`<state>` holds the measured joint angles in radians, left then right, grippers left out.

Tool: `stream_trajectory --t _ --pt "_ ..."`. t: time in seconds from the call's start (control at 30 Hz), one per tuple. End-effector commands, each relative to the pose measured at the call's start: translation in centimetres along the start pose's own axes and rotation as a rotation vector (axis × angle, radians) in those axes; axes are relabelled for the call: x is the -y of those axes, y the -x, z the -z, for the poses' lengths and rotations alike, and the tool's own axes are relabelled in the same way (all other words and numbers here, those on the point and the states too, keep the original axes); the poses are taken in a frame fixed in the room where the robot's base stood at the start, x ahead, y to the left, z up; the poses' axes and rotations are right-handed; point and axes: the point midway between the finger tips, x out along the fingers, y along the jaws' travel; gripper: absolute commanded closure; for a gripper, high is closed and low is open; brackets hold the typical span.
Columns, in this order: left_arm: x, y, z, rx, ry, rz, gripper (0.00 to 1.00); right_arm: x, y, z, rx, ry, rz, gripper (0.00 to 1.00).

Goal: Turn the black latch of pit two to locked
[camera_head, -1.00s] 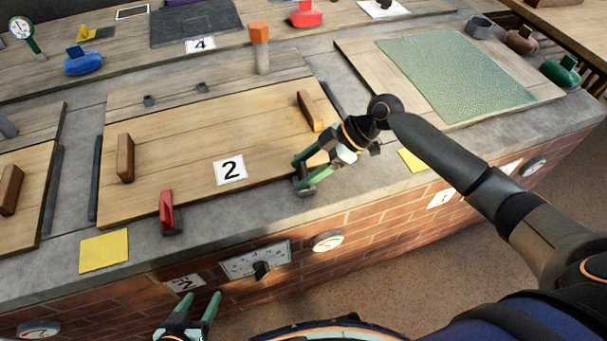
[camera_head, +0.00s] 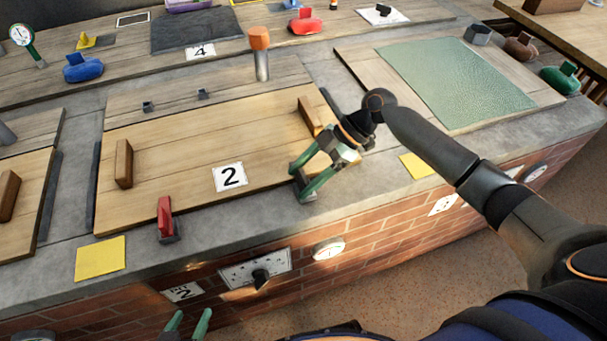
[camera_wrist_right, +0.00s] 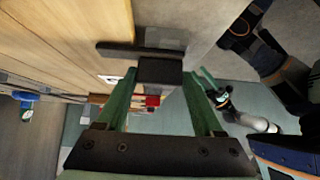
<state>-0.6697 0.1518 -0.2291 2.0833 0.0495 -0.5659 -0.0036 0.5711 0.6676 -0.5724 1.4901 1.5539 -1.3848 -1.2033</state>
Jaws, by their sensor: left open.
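The board of pit two (camera_head: 190,150) is wooden, with a "2" card (camera_head: 230,177) on it and a wooden handle near each end. The black latch (camera_wrist_right: 160,72) is a dark block in the right wrist view, and its base shows at the board's front right corner. My right gripper (camera_head: 305,180) reaches down there, and it also shows in the right wrist view (camera_wrist_right: 158,78). Its green fingers stand on either side of the black block; whether they press on it is unclear. My left gripper (camera_head: 188,324) is open and empty at the bottom edge, below the counter.
A red latch (camera_head: 165,216) stands at the board's front left corner, near a yellow square (camera_head: 100,259). An orange-topped post (camera_head: 260,50) stands behind the board. A green mat (camera_head: 455,80) lies at right.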

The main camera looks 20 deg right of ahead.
Motion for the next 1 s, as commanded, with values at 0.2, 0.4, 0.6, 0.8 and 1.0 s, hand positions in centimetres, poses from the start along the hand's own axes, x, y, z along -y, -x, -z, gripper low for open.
stream_trajectory --t 0.2,0.4,0.6,0.8,1.0 --pt "-0.1 0.0 0.1 -0.003 0.0 -0.003 0.38 0.0 0.0 0.0 0.0 -0.001 -0.001 0.05" --pt "-0.2 0.0 0.1 -0.003 0.0 -0.003 0.38 0.0 0.0 0.0 0.0 -0.001 -0.002 0.05" --pt "-0.2 0.1 0.3 -0.003 0.0 -0.004 0.38 -0.1 1.2 0.0 0.001 -0.002 -0.004 0.05" --pt "-0.3 0.4 0.6 -0.002 0.003 -0.004 0.38 -0.1 5.3 0.0 0.002 -0.002 -0.006 0.05" --pt "-0.4 0.5 1.0 -0.006 0.006 -0.005 0.38 -0.1 9.5 0.1 0.002 -0.002 -0.006 0.05"
